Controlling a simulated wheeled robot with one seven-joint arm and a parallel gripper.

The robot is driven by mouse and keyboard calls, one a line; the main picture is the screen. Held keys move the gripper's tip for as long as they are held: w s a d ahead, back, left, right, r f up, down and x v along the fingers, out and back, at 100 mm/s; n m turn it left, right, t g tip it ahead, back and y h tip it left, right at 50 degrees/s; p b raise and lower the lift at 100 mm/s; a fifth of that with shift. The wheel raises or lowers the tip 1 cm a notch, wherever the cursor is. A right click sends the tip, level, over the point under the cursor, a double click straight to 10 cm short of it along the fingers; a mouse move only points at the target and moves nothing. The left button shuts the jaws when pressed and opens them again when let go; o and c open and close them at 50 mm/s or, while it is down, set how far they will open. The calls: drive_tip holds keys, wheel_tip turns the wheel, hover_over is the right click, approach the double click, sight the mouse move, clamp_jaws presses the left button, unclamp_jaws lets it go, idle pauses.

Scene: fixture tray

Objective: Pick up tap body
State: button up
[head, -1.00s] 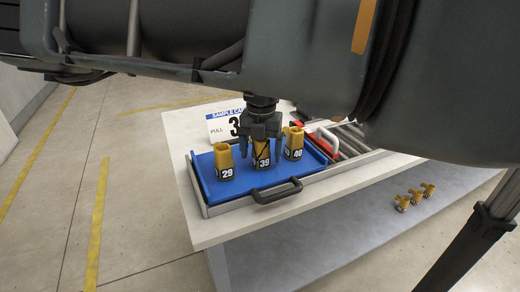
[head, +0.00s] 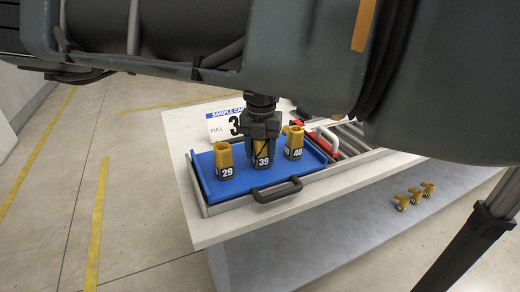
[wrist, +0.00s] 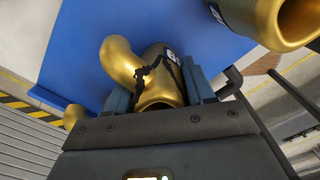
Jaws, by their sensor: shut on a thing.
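A gold tap body labelled 39 (head: 262,161) stands upright on the blue tray (head: 238,190), between tap bodies 29 (head: 226,160) and 40 (head: 294,142). My gripper (head: 262,147) is above it, pointing down, with its fingers shut on its upper part. The wrist view shows this tap body (wrist: 120,62) between the two fingers, with a dark jagged crack-like line on its surface. Its base is low at the tray, and I cannot tell whether it is lifted. Another tap body (wrist: 280,25) shows at the upper right of the wrist view.
The tray sits in a grey drawer frame with a black handle (head: 276,190). A sample card sign (head: 225,120) stands behind. A red-and-white object (head: 318,138) lies right of the tray, near rollers. Three small brass fittings (head: 415,195) lie on the lower shelf.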

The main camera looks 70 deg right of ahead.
clamp_jaws()
drive_tip(key=shift+r, duration=0.15)
